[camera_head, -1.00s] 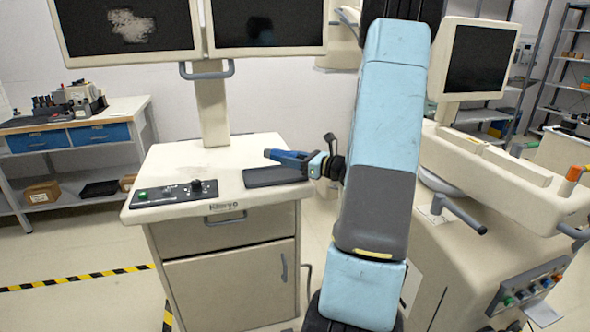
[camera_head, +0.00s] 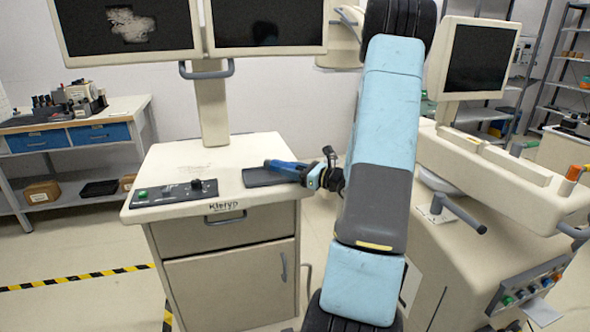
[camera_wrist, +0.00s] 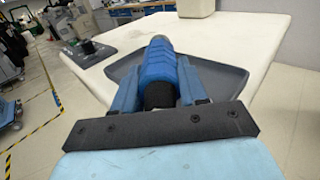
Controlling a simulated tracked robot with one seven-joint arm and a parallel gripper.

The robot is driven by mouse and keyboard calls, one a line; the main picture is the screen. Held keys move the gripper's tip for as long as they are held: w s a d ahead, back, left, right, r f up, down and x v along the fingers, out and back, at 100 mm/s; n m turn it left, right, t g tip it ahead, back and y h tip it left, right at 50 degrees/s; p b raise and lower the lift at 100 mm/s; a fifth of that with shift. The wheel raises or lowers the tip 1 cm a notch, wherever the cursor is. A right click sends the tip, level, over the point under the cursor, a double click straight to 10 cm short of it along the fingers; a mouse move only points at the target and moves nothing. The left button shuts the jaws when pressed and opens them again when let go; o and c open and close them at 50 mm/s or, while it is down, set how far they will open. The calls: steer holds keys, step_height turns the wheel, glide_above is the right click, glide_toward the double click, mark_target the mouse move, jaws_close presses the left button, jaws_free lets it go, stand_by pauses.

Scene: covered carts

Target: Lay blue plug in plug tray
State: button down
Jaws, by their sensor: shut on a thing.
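The blue plug (camera_head: 282,164) lies lengthwise between the fingers of my gripper (camera_head: 302,172), which is shut on it. In the wrist view the plug (camera_wrist: 159,66) points forward between the two blue fingers (camera_wrist: 158,92), its dark rear end nearest the wrist. The plug tray (camera_head: 258,179) is a shallow dark grey tray on the cart top; it also shows in the wrist view (camera_wrist: 222,77). The plug is over the tray, roughly level. I cannot tell whether it touches the tray floor. Part of the tray is hidden behind the plug and gripper.
The cream cart top (camera_head: 190,160) carries a control panel (camera_head: 173,193) left of the tray. A monitor post (camera_head: 211,110) rises at its back. A second cream cart (camera_head: 500,190) with handles stands at the right. The cart top behind the tray is clear.

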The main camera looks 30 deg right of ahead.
steer(key=shift+s+f, duration=0.15)
steer(key=shift+f, duration=0.15)
steer(key=c, duration=0.6)
jaws_free()
steer(key=shift+s+a+f, duration=0.1)
steer(key=shift+f, duration=0.1)
steer(key=shift+r, duration=0.5)
steer(key=v, duration=1.1)
steer(key=s+a+r+n+g, duration=0.25)
steer(key=a+n+g, duration=0.2)
steer(key=a, duration=0.35)
steer(key=s+a+r+n+g+y, duration=0.1)
steer(key=a+r+n+g, duration=0.25)
steer(key=a+n, duration=0.35)
steer(key=s+a+r+n+g, duration=0.2)
steer(key=a+r+n+g, duration=0.15)
steer(key=a, duration=0.45)
steer(key=s+a+r+n+h, duration=0.2)
steer(key=s+r+n+h, duration=0.2)
steer(key=s+n, duration=0.2)
steer(key=s+a+r+n+t+h, duration=0.1)
steer(key=s+a+r+n+h, duration=0.1)
steer(key=s+r+n+h, duration=0.2)
steer(key=s+n+h, duration=0.1)
steer(key=s+n, duration=0.2)
steer(key=n, duration=0.2)
steer(key=shift+a, duration=0.3)
